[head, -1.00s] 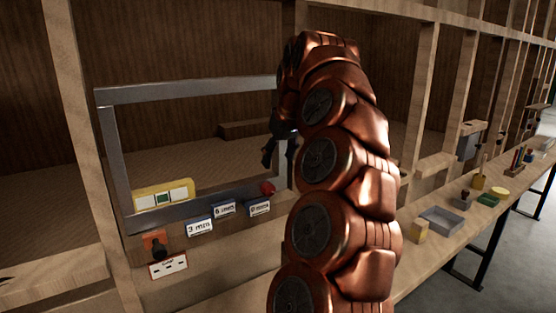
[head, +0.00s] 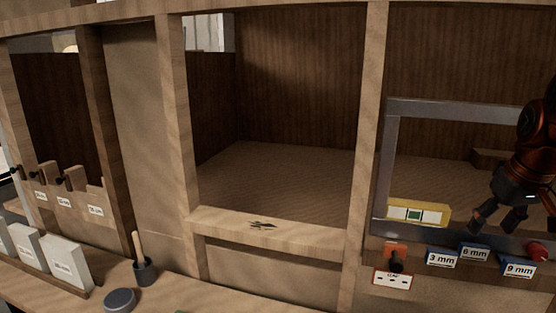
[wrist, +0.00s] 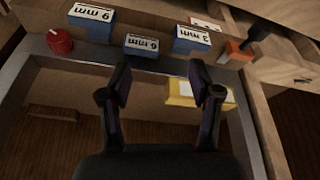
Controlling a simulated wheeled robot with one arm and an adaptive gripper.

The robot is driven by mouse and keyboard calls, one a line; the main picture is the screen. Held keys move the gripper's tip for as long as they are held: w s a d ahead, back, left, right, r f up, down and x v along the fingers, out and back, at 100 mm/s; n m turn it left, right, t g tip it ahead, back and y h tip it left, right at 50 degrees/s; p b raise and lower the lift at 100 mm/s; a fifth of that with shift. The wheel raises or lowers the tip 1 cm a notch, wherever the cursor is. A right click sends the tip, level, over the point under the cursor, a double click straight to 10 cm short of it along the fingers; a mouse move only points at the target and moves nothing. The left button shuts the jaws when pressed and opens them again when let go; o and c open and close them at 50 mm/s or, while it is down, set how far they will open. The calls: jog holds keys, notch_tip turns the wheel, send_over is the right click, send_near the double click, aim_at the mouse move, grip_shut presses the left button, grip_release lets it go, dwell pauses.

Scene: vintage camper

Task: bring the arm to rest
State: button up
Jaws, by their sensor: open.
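My gripper (head: 495,218) is at the right edge of the head view, in front of the grey metal window frame (head: 388,150). Its fingers are apart with nothing between them. In the wrist view my gripper (wrist: 161,80) is also open and empty. The frame's grey edge (wrist: 150,66) and the yellow block with pale squares (wrist: 186,100) lie beyond the fingers. Most of my arm is cut off by the right edge of the head view.
Blue blocks marked 3 mm (head: 442,258), 6 mm (head: 474,253) and 9 mm (head: 518,265) sit below the frame, beside a red knob (head: 538,251). A brush pot (head: 144,270) and white boxes (head: 62,262) stand on the left bench.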

jog(key=s+a+f+n+g+p, duration=0.1)
jog(key=s+a+f, duration=0.25)
jog(key=a, duration=0.45)
jog(key=s+a+f+n+g+p, duration=0.1)
jog(key=s+a+f, duration=0.2)
jog(key=s+a, duration=0.35)
jog(key=s+a+f+m+g+p, duration=0.1)
jog(key=s+a+f, duration=0.3)
jog(key=s, duration=0.3)
jog(key=s+a+f+g+p, duration=0.1)
jog(key=s+a+f+g, duration=0.1)
jog(key=s+a+f, duration=0.2)
jog(key=s+f, duration=0.2)
jog(key=s, duration=0.2)
jog(key=shift+f+m+p, duration=0.15)
jog(key=shift+m+p, duration=0.2)
jog(key=shift+m, duration=0.05)
